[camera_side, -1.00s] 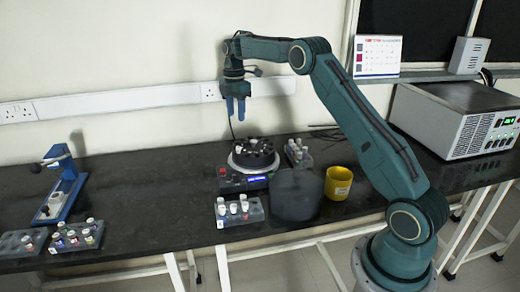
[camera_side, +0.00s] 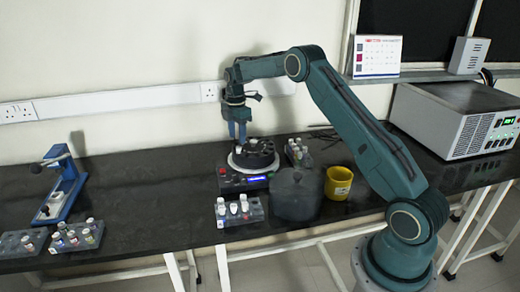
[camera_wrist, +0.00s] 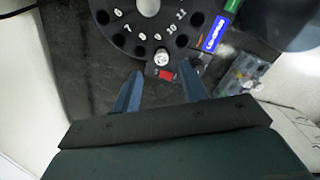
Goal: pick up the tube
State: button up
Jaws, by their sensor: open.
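My gripper (camera_side: 237,130) points down just above the rear left of a dark round rotor (camera_side: 262,162) on a small bench device. In the wrist view my gripper's two blue fingers (camera_wrist: 163,80) are apart with nothing between their tips. A white-capped tube (camera_wrist: 162,58) sits in a hole at the rotor's rim, near the numbers 9 and 10, just beyond the gap between the fingertips. The other rim holes in the wrist view look dark and empty. Most of the tube's body is hidden in the rotor.
A rack with white-capped tubes (camera_side: 240,222) stands in front of the device, another rack (camera_side: 299,154) behind right. A dark lidded container (camera_side: 296,197) and a yellow cup (camera_side: 338,183) stand to the right. More racks and a blue press (camera_side: 62,192) are at left; the bench between is clear.

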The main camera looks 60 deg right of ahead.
aim_at(238, 148)
jog(key=shift+s+f, duration=0.15)
jog(key=shift+f, duration=2.4)
jog(key=shift+c, duration=0.2)
grip_shut()
